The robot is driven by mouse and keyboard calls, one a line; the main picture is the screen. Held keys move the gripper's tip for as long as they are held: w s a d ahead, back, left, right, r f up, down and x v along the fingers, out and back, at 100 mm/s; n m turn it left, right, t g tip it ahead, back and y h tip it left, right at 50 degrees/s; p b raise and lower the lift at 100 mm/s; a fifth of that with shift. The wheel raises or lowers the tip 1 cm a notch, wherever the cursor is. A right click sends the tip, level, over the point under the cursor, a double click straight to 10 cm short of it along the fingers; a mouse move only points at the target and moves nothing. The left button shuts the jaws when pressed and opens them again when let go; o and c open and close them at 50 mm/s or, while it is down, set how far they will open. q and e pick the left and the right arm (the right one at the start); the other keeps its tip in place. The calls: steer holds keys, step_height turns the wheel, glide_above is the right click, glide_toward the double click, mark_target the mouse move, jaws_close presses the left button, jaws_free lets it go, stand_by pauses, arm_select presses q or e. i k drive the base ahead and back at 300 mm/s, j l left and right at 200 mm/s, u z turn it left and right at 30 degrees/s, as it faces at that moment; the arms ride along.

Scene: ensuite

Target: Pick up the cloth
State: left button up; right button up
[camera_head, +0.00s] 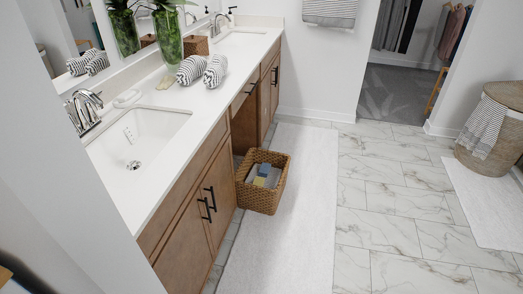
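Several cloth items show, and I cannot tell which one is the task's cloth. A grey-and-white striped cloth (484,127) drapes over the side of a round wicker hamper (476,163) at the right. Two rolled striped cloths (203,68) lie side by side on the white counter (242,62). Another striped cloth (330,12) hangs on the back wall, cut off by the top edge. A wicker basket (262,197) on the floor holds folded blue-grey and yellowish items (265,176). Neither of my grippers is in view.
A wooden vanity (196,205) with two sinks runs along the left. A glass vase with green leaves (168,38) stands on its counter. White rugs (290,225) lie on the marble-tiled floor (385,215), which is clear in the middle. A doorway opens at the back.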

mark_target(259, 181)
steer(key=i+l, duration=0.4)
steer(key=i, duration=0.15)
steer(key=i+l+u, duration=0.1)
steer(key=i+l, duration=0.35)
steer(key=i, duration=0.05)
